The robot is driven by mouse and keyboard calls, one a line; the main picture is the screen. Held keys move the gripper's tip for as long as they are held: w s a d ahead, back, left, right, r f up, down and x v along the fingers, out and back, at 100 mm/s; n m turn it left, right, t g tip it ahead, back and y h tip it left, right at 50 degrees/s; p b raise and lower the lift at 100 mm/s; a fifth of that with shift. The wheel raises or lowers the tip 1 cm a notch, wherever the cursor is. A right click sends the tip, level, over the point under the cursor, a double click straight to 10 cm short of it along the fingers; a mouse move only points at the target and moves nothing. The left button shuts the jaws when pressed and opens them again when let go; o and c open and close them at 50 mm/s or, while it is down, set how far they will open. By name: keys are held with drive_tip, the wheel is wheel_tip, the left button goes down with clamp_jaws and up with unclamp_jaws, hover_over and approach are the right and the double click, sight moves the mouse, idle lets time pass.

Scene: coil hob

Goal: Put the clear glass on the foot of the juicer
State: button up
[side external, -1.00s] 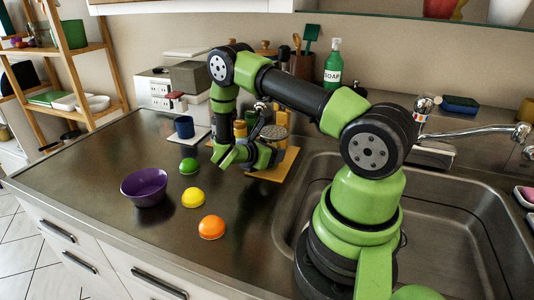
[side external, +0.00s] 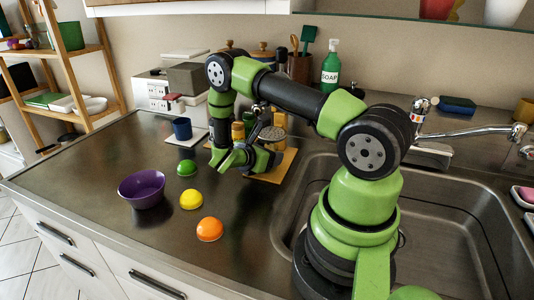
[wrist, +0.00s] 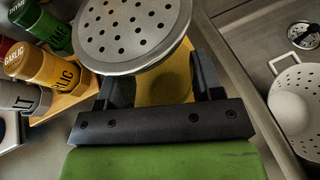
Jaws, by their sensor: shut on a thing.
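My gripper (side external: 249,156) is low over the counter at the wooden board. In the wrist view my gripper (wrist: 163,88) is shut on a shaker with a perforated metal lid (wrist: 135,32). Its body between the fingers looks yellowish. The shaker looks upright; whether its base touches the board is hidden. A white and grey appliance (side external: 187,78) at the back left seems to be the juicer. A blue cup (side external: 182,129) stands on its pale foot (side external: 190,142). I cannot make out a clear glass in either view.
Spice jars (wrist: 47,68) stand on the wooden board (side external: 285,164) beside my gripper. A purple bowl (side external: 142,188) and green (side external: 187,168), yellow (side external: 191,199) and orange (side external: 210,229) halves lie on the counter. The sink (side external: 440,220) is at right.

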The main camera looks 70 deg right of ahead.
drive_tip(key=o, duration=1.2)
drive_tip(key=shift+f, duration=0.1)
drive_tip(key=v, duration=0.9)
drive_tip(key=shift+a+r, duration=0.2)
drive_tip(key=shift+a, duration=0.05)
drive_tip(key=s+a+r+m+t+y, duration=0.3)
drive_tip(key=s+a+r+m+y, duration=0.1)
drive_tip(key=r, duration=0.4)
drive_tip(key=s+a+r+m+t+y, duration=0.3)
drive_tip(key=a+r+m+y, duration=0.3)
drive_tip(key=a+r+m, duration=0.2)
drive_tip(key=s+a+r+m+t+y, duration=0.4)
drive_tip(key=a+r+m+t+y, duration=0.1)
drive_tip(key=r, duration=0.3)
drive_tip(key=shift+s+a+r+m, duration=0.15)
drive_tip(key=shift+s+a+m, duration=0.1)
drive_tip(key=shift+a, duration=0.2)
drive_tip(key=shift+s+a+r+m, duration=0.15)
drive_tip(key=shift+a+m, duration=0.1)
drive_tip(key=shift+a, duration=0.15)
